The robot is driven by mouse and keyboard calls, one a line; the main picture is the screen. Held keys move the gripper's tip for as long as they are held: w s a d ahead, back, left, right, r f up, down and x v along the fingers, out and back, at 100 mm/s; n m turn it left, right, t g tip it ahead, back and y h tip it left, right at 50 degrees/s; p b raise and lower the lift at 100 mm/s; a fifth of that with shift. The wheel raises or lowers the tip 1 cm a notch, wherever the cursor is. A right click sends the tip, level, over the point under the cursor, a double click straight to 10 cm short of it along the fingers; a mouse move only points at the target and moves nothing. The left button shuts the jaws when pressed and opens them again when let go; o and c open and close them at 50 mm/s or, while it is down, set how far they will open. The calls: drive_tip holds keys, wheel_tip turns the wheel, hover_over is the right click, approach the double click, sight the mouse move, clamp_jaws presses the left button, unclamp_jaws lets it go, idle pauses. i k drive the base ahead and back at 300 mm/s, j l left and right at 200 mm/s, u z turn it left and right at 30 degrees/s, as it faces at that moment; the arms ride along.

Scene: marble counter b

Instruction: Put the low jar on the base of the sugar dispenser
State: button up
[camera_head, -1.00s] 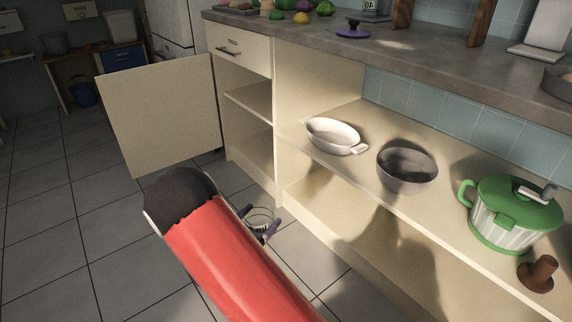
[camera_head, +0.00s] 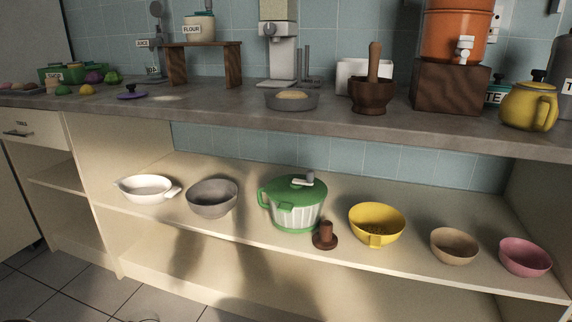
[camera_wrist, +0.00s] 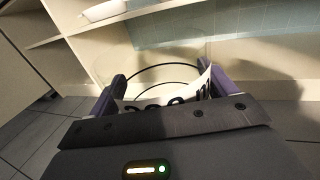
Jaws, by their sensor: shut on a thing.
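My gripper (camera_wrist: 165,82) is shut on a clear glass jar (camera_wrist: 187,97) with a black ring and a white label with dark lettering. The jar sits between the purple fingers in the wrist view, in front of the lower cabinet. The label is partly hidden by my gripper, and I cannot read it fully. In the head view my gripper is out of sight or barely at the bottom edge. A tall white dispenser (camera_head: 279,45), which looks like the sugar dispenser, stands on the counter against the tiles. Its flat white base (camera_head: 283,82) looks bare.
A metal bowl (camera_head: 291,101) stands before the dispenser base, with a wooden stand (camera_head: 233,65) left and a mortar (camera_head: 372,97) right. The counter (camera_head: 215,112) overhangs the open shelf holding a green pot (camera_head: 297,215) and several bowls.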

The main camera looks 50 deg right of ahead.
sight(276, 82)
drive_tip(key=j+z, duration=0.25)
drive_tip(key=z, duration=0.25)
drive_tip(key=i+j+z, duration=0.1)
drive_tip(key=j+z, duration=0.2)
drive_tip(key=z, duration=0.2)
drive_tip(key=j+z, duration=0.25)
drive_tip(key=z, duration=0.25)
